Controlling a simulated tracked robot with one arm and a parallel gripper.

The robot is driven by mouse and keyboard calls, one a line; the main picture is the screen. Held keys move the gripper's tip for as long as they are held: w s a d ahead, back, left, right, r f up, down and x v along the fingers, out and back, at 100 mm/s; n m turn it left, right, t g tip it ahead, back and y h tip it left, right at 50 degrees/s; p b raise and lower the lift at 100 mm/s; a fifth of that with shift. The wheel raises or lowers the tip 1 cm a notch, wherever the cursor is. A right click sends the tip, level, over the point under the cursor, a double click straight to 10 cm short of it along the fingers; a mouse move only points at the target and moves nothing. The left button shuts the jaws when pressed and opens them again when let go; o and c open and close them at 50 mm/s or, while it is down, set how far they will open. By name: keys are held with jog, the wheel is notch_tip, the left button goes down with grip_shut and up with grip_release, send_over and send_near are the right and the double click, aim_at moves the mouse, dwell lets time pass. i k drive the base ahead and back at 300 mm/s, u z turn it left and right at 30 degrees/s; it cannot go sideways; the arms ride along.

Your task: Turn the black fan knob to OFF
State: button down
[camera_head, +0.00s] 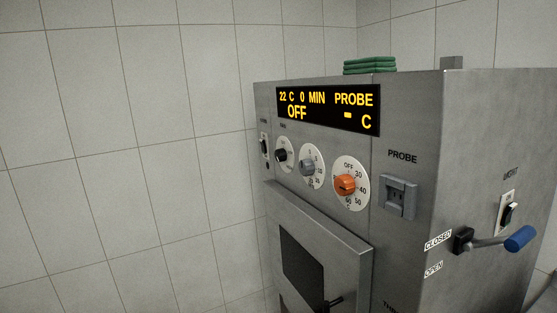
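The black fan knob (281,155) sits on a white round dial (287,166) at the left of a row of three knobs on the grey metal machine (408,110). It is small here, and I cannot tell which mark it points to. A grey knob (307,168) is in the middle and an orange knob (345,184) is on the right. The display (328,109) above reads "22 C 0 MIN PROBE" and "OFF". My gripper is not in view.
A lever with a blue grip (520,238) sticks out from the right side by the "CLOSED" label (438,241). A probe socket (398,197) is right of the knobs. A door (305,262) is below. Green folded cloths (370,65) lie on top. Tiled walls stand behind.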

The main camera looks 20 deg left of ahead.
aim_at(280, 155)
jog(key=z, duration=2.1)
jog(key=k, duration=0.9)
jog(key=u, duration=1.85)
jog(key=i, duration=1.05)
